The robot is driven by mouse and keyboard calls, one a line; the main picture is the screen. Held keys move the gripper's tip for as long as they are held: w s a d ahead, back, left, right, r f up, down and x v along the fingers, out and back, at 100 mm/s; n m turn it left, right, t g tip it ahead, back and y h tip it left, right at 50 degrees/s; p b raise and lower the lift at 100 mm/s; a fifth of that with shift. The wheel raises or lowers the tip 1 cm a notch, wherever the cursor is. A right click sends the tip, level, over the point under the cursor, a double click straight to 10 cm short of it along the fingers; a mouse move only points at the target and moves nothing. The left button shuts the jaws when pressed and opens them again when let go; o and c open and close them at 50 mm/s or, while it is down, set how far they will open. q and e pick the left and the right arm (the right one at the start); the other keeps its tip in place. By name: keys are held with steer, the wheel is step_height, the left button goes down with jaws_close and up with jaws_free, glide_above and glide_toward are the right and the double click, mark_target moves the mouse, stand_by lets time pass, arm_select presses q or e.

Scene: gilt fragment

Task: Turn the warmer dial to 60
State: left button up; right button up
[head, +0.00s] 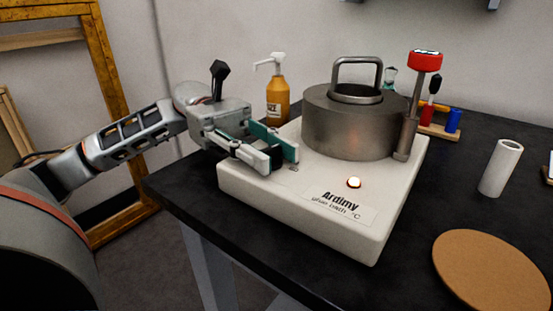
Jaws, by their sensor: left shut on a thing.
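The warmer (318,232) is a white box on the dark table, labelled "Ardimy" and "glue bath °C" on its sloped front. A small lamp (354,183) glows on its top. My left gripper (280,157) reaches in from the left, low over the warmer's left part. Its fingers are shut on the dial, which they hide almost fully. A few small marks show on the warmer beside the fingertips, too small to read. The dial's pointer and setting cannot be made out. My right gripper is out of view.
A metal pot (345,135) with a loop handle sits on the warmer, right of my gripper. A red-topped thing (425,61) stands at its right side. An amber pump bottle (278,100) stands behind.

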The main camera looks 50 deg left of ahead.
arm_select(q)
steer(key=shift+r, duration=0.1)
stand_by(0.4)
steer(key=o, duration=1.1)
steer(key=a, duration=1.2)
steer(key=shift+w, duration=0.15)
